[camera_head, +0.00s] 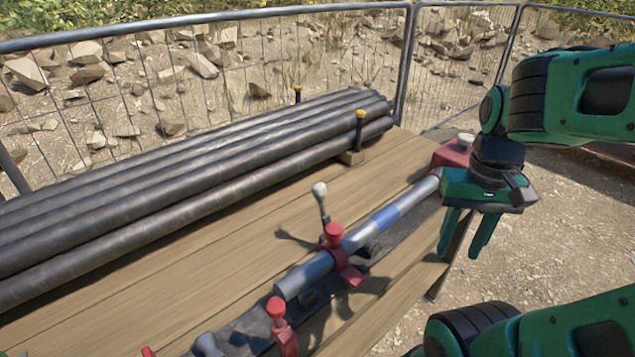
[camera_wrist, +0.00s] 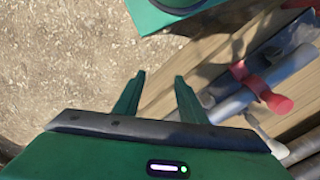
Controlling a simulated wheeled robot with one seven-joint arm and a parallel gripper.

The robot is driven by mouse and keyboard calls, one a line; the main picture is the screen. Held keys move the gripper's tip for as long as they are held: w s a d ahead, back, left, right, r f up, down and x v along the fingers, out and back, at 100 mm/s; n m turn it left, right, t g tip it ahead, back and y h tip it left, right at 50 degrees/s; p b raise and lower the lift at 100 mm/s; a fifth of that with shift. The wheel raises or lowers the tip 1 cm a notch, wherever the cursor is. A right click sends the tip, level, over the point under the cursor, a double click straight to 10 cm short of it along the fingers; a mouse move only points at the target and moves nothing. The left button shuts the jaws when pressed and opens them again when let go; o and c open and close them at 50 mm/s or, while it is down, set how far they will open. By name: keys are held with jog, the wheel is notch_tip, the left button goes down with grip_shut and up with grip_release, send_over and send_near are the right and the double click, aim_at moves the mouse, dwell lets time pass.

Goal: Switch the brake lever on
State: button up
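Which part is the brake lever, I cannot tell for certain; the knobbed lever looks most like one. My gripper (camera_head: 460,255) hangs at the right edge of the bench, right of the pipe and apart from the lever. Its fingers point down, open and empty; they also show in the wrist view (camera_wrist: 160,76).
Several long dark pipes (camera_head: 190,185) lie stacked on the wooden bench (camera_head: 240,245), held by yellow-topped posts (camera_head: 360,128). Another red-topped part (camera_head: 276,308) stands at the front. A wire fence (camera_head: 250,70) runs behind. Bare ground (camera_head: 540,250) lies to the right.

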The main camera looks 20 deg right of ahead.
jog(key=w+r, duration=0.1)
jog(key=w, duration=0.1)
jog(key=w+a+r+n, duration=0.1)
jog(key=w, duration=0.2)
jog(key=w+r+n, duration=0.1)
jog(key=w, duration=0.2)
jog(key=shift+a+r+t+h, duration=0.2)
jog(key=shift+r+t+h, duration=0.1)
jog(key=shift+r+t, duration=0.1)
grip_shut()
jog(key=w+a+r+n+t, duration=0.1)
jog(key=w+a+r+n, duration=0.2)
jog(key=w+a, duration=0.5)
jog(key=w+a+r+n+t, duration=0.1)
jog(key=w+a+r+n, duration=0.2)
jog(key=w+a, duration=0.6)
jog(key=w+r, duration=0.1)
jog(key=w, duration=0.2)
jog(key=shift+w+a+r+t+y, duration=0.15)
jog(key=shift+r+t+y, duration=0.05)
jog(key=shift+t+y, duration=0.2)
